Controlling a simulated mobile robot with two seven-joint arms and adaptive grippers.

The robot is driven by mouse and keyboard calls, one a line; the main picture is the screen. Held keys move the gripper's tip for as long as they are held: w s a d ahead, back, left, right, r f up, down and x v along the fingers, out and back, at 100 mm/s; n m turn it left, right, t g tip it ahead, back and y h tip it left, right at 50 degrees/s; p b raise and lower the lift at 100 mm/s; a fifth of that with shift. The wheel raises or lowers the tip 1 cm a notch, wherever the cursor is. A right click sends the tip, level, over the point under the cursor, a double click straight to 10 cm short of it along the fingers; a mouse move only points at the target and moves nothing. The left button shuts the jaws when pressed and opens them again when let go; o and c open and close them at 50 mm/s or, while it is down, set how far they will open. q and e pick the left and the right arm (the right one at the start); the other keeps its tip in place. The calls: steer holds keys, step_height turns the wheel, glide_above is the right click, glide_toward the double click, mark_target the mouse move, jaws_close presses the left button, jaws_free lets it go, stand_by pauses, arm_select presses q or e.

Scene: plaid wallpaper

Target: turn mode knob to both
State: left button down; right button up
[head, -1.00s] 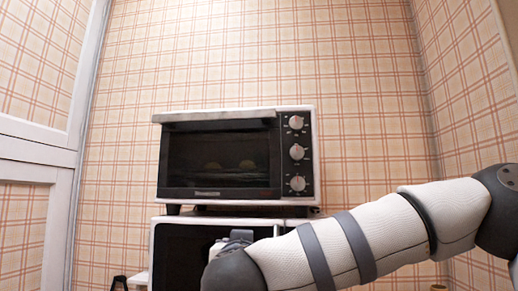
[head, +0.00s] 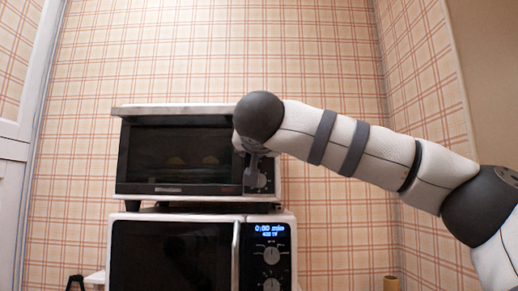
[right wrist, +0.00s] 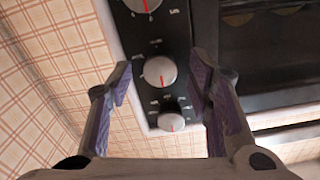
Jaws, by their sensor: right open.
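The toaster oven (head: 180,148) has a dark control panel on its right, mostly behind my right arm in the head view. In the right wrist view the panel appears upside down, with three white knobs bearing red pointer lines: one at the upper edge (right wrist: 142,5), the middle knob (right wrist: 160,71) and another below it (right wrist: 171,121). Their labels are too small to read, so I cannot tell which is the mode knob. My right gripper (right wrist: 162,80) is open, its fingers on either side of the middle knob; contact is unclear. My left gripper is out of view.
The toaster oven sits on a microwave (head: 172,255) with a lit display and its own knobs. Wallpapered walls stand behind and to the right. Two round items (head: 210,160) show dimly behind the oven glass.

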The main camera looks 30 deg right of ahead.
jaws_close()
steer(key=shift+m, duration=0.3)
steer(key=shift+f+m, duration=0.1)
steer(key=shift+m, duration=17.5)
